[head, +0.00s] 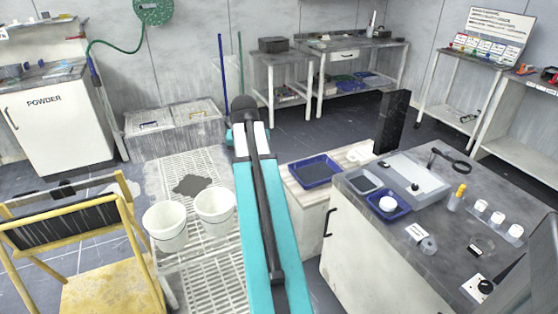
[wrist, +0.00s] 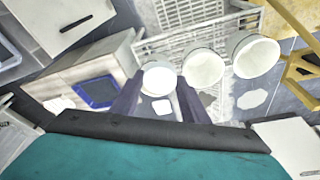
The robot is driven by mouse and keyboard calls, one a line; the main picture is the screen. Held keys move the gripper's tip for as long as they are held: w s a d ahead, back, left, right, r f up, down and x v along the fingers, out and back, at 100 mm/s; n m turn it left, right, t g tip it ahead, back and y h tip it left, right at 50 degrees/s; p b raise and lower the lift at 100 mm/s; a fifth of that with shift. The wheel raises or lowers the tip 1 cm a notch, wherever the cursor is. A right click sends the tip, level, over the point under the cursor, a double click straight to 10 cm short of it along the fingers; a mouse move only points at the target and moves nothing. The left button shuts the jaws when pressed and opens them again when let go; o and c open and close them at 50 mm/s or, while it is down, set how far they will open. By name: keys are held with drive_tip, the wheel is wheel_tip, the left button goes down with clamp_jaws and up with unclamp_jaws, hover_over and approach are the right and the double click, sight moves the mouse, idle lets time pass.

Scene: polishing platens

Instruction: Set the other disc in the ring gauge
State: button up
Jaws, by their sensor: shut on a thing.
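In the wrist view my gripper (wrist: 158,88) has its two dark fingers on either side of a round white piece (wrist: 158,76), which looks like the held disc. My arm hides the gripper in the head view. Another round white piece (head: 387,203) sits in a small blue tray (head: 403,210) on the grey bench at the right. A small grey round part (head: 428,245) beside a white card on that bench may be the ring gauge; I cannot tell for sure. My gripper is over the floor grating side, away from the bench.
Two white buckets (head: 165,226) (head: 214,205) stand on a slatted platform left of my arm. A yellow chair (head: 110,270) is at the left. The bench holds a grey device (head: 405,180), a tall black block (head: 391,122) and several white cylinders (head: 497,217). A larger blue tray (head: 333,179) lies on a low cabinet.

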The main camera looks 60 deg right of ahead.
drive_tip(key=w+a+n, duration=0.3)
drive_tip(key=w+a, duration=0.1)
drive_tip(key=a, duration=1.1)
drive_tip(key=w+a+f+n+t+y, duration=0.1)
drive_tip(key=w+a+n, duration=0.3)
drive_tip(key=a, duration=1.2)
drive_tip(key=w+a+n+y, duration=0.1)
drive_tip(key=w+a+n, duration=0.3)
drive_tip(key=a, duration=1.1)
drive_tip(key=shift+w+a+f, duration=0.15)
drive_tip(key=shift+w+a, duration=0.05)
drive_tip(key=shift+w, duration=0.35)
